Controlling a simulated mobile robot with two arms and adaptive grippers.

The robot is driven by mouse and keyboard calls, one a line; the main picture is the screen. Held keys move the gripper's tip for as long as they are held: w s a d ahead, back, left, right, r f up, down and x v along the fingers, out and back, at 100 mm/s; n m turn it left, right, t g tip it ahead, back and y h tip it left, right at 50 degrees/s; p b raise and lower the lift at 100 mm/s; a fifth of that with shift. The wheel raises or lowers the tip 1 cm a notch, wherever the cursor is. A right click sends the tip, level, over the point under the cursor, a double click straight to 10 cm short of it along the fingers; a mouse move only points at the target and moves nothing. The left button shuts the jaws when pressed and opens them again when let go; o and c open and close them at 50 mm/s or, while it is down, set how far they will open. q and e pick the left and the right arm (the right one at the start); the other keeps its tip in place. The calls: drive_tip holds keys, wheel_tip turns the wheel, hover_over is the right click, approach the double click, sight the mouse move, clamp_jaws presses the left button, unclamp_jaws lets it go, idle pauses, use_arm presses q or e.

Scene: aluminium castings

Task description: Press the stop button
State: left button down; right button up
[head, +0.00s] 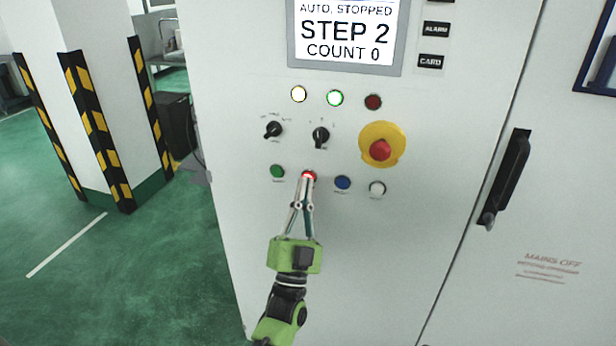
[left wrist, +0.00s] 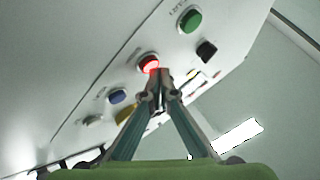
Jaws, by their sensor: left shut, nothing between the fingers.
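The red stop button (head: 309,175) is in the lower button row of the grey cabinet panel, between a green button (head: 277,171) and a blue button (head: 342,182). It looks lit red, also in the left wrist view (left wrist: 149,63). My left gripper (head: 308,182) is shut with nothing between its fingers. Its fingertips are at the button's lower edge in the head view; in the left wrist view the tips (left wrist: 158,74) lie right at the button. I cannot tell whether they touch it. My right gripper is not in view.
A large red emergency knob on a yellow plate (head: 382,145) is up and right. A white button (head: 377,189), two black selector switches and several lamps share the panel. The screen (head: 346,36) reads "AUTO, STOPPED, STEP 2, COUNT 0". A black door handle (head: 507,178) is at right.

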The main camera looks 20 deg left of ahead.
use_arm(q)
drive_tip(key=shift+s, duration=0.45)
drive_tip(key=shift+s+a+p, duration=0.1)
drive_tip(key=shift+s+p, duration=1.25)
drive_tip(key=shift+s, duration=1.15)
